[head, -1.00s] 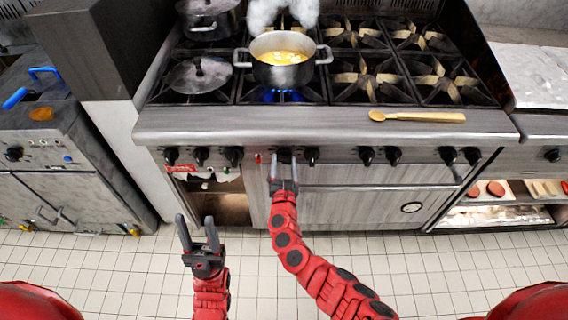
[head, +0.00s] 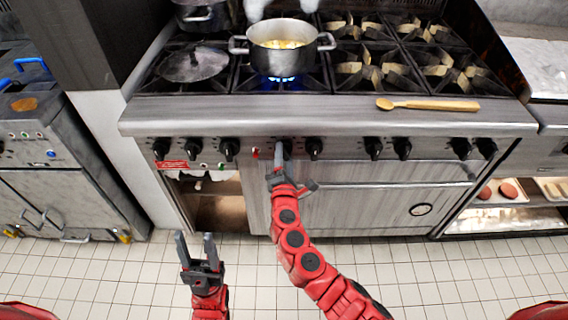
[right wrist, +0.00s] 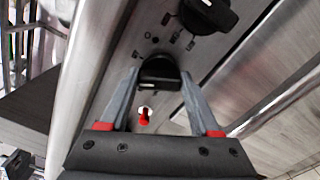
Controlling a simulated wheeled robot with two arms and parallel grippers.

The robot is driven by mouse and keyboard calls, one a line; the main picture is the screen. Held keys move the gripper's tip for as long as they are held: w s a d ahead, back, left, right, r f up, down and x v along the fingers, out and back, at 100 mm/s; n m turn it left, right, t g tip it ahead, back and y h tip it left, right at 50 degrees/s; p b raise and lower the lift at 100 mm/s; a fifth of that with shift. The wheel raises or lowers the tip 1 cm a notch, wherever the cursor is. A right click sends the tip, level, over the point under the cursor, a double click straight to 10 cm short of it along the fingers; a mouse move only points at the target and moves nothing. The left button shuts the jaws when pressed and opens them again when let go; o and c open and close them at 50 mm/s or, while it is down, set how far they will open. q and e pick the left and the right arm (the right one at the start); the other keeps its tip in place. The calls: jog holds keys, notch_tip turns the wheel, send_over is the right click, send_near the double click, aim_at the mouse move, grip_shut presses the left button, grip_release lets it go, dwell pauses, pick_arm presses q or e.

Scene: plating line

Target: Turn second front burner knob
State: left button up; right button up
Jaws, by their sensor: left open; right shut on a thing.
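The black burner knob (head: 286,147) is on the stove's front panel, below the lit burner with the pot. My right gripper (head: 280,150) is at this knob, its hand rolled to one side. In the right wrist view the same knob (right wrist: 158,72) sits between the two fingers of my right gripper (right wrist: 160,80), which is shut on it. The fingers hide part of the knob in the head view. My left gripper (head: 198,240) is open and empty, low in front of the stove and apart from it.
A steel pot (head: 282,46) with yellow food stands over a blue flame (head: 282,79). A neighbouring knob (head: 313,148) is close on the right, and a red indicator (head: 255,153) is on the left. A wooden spoon (head: 430,104) lies on the stove's front ledge. The oven handle (head: 390,184) runs below.

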jog(key=m+b, duration=0.2)
jog(key=shift+f+m, duration=0.25)
jog(key=shift+m, duration=0.05)
jog(key=shift+r+m+b, duration=0.15)
jog(key=shift+m+b, duration=1.25)
jog(key=shift+b, duration=0.05)
jog(key=o, duration=1.4)
jog(key=s+b, duration=0.1)
jog(key=s, duration=1.6)
jog(key=shift+s, duration=0.25)
jog(key=shift+w, duration=0.1)
